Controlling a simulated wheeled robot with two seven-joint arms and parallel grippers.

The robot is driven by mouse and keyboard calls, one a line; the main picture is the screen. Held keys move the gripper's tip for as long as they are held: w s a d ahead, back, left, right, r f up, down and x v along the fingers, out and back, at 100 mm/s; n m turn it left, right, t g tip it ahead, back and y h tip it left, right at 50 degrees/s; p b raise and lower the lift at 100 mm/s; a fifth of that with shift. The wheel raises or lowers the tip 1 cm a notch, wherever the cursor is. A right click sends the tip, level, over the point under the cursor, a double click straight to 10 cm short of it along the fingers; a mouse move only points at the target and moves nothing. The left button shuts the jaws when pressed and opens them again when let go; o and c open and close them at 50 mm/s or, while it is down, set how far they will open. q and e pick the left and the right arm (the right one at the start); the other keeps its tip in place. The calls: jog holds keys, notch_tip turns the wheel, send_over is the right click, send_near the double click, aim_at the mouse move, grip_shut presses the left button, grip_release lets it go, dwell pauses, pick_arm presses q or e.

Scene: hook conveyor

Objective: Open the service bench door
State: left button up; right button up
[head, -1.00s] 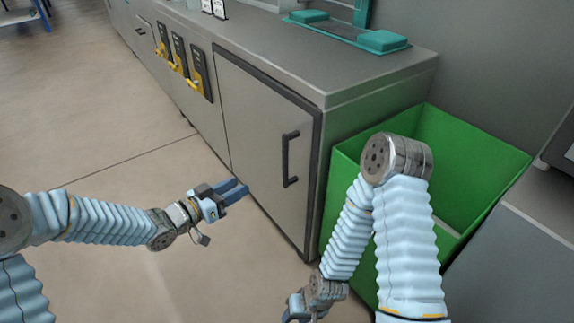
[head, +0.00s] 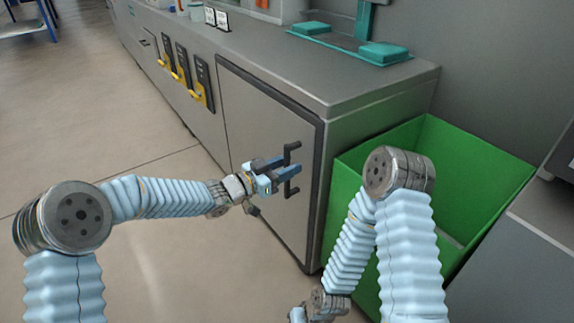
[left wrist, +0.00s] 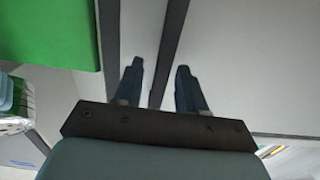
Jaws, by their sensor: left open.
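The service bench door (head: 250,125) is a grey panel with a dark frame, and it is shut. Its black vertical bar handle (head: 291,148) stands near the door's right edge. My left gripper (head: 284,168) is open at the handle, with its blue fingers in front of the handle's middle. I cannot tell whether they touch it. In the left wrist view the two fingers (left wrist: 160,80) are apart, with a dark bar running between them. My right arm hangs in front of the green bin, and its gripper is at the bottom edge, mostly cut off.
A green open bin (head: 490,180) stands right of the bench. Yellow hooks (head: 197,93) on dark plates line the bench front left of the door. A teal fixture (head: 350,45) sits on the bench top (head: 300,70). The floor (head: 120,120) at left is clear.

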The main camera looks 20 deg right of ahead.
pick_arm(q)
jog(key=shift+d, duration=0.15)
grip_shut()
dwell(0.4)
